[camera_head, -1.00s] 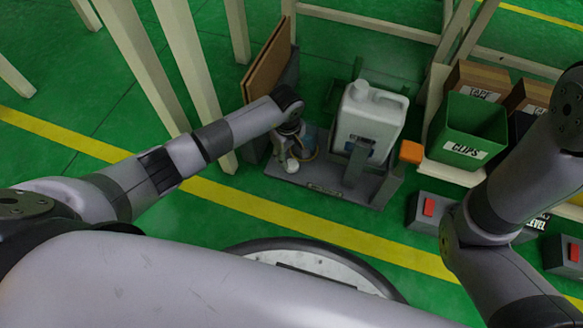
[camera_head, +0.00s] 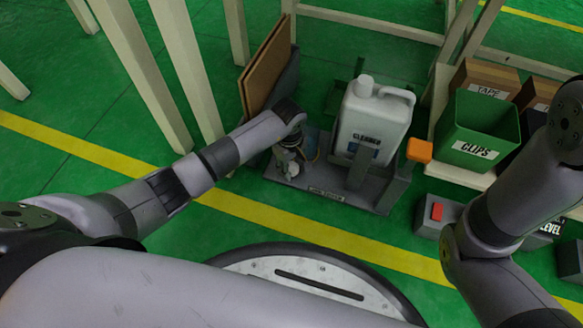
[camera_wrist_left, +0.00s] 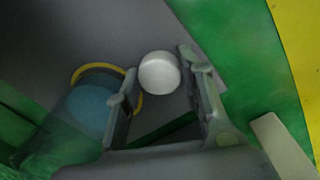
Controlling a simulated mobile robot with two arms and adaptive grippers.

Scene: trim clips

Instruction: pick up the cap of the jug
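The white jug (camera_head: 372,125), labelled CLEANER, stands upright on a grey stand (camera_head: 318,194). The round white cap (camera_wrist_left: 159,72) is apart from the jug, over the grey base in the left wrist view. In the head view it shows only as a small pale patch (camera_head: 292,169) beside the gripper. My left gripper (camera_wrist_left: 157,73) is open, with one finger on each side of the cap. I cannot tell whether the fingers touch it. The left gripper also shows in the head view (camera_head: 286,163), left of the jug and low over the stand. My right gripper is out of view.
A yellow-rimmed clear container (camera_wrist_left: 95,100) with blue contents is close to the left finger. Brown boards (camera_head: 266,65) lean behind my left arm. A green CLIPS bin (camera_head: 477,131), an orange block (camera_head: 419,150) and a red-button box (camera_head: 437,212) are to the right.

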